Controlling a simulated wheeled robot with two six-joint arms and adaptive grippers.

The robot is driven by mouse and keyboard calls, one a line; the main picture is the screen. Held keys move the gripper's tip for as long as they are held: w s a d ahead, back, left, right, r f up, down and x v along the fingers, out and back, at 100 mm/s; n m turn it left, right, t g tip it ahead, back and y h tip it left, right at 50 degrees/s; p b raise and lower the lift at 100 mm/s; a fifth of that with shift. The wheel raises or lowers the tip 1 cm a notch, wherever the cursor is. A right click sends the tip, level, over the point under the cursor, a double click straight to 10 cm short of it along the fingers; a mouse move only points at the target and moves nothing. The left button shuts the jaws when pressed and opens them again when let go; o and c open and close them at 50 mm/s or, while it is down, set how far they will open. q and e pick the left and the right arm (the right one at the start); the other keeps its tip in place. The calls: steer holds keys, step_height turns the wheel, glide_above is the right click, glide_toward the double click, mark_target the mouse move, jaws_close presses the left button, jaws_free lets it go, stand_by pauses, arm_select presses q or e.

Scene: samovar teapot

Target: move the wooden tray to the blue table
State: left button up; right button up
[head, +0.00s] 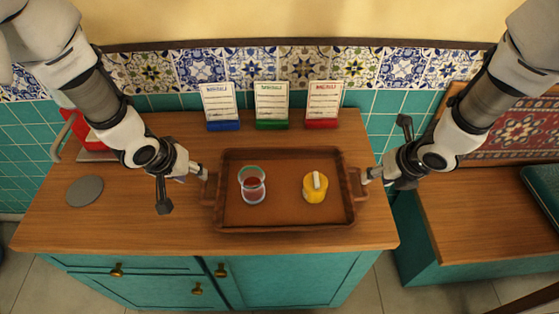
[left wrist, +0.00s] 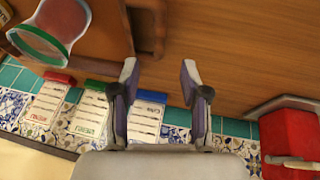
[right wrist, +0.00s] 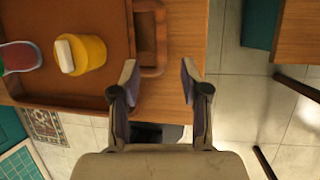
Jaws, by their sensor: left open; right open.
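The brown wooden tray (head: 285,220) lies flat on the wooden top of a teal cabinet (head: 110,228). It carries a glass of red liquid (head: 252,187) and a yellow pot with a pale knob (head: 315,190). My left gripper (head: 198,171) is open beside the tray's left handle; in the left wrist view this handle (left wrist: 150,35) lies partly ahead of its fingers (left wrist: 160,72). My right gripper (head: 370,174) is open at the right handle, which shows ahead of its fingers (right wrist: 159,72) in the right wrist view (right wrist: 150,45). I cannot tell whether either touches. No clearly blue table shows.
Three cards in blue (head: 221,106), green (head: 272,106) and red (head: 323,106) stands line the tiled wall behind the tray. A red object (head: 82,128) and grey disc (head: 85,191) are at left. A wooden-topped teal bench (head: 490,215) is at right.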

mark_target(204, 183)
arm_select(q)
steer(key=shift+w, duration=0.2)
steer(key=x, duration=0.7)
steer(key=shift+s+d+f, duration=0.1)
steer(key=shift+s, duration=0.2)
arm_select(e)
steer(key=x, duration=0.7)
steer(key=shift+s+f, duration=0.15)
arm_select(q)
steer(key=shift+s, duration=0.1)
jaws_close()
arm_select(e)
steer(key=shift+s, duration=0.1)
jaws_close()
